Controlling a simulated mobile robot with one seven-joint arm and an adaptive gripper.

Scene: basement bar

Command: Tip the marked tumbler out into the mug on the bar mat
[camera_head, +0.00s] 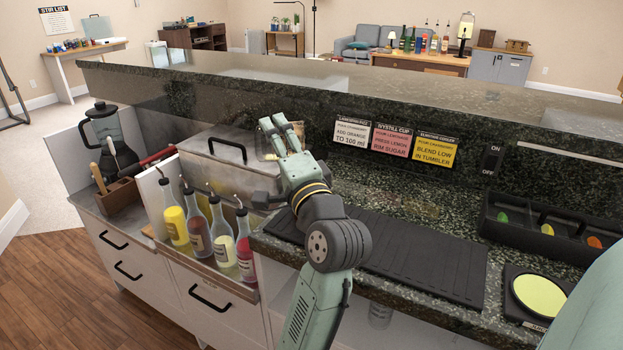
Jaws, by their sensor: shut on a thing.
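My gripper (279,123) is raised over the left part of the counter, beside the steel box. It is shut on a clear tumbler (266,147), which is mostly hidden behind the fingers. I cannot make out its mark, contents or exact tilt. The black ribbed bar mat (425,262) lies on the counter to the right of and below the gripper. My arm covers part of the mat's left side. No mug can be made out on the visible part of the mat.
A steel box with a black handle (227,150) and several pour-spout bottles (197,228) stand left of my arm. A blender (108,135) is farther left. A black garnish tray (545,228) and a yellow round pad (540,295) are at the right. The raised bar ledge (400,110) runs behind.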

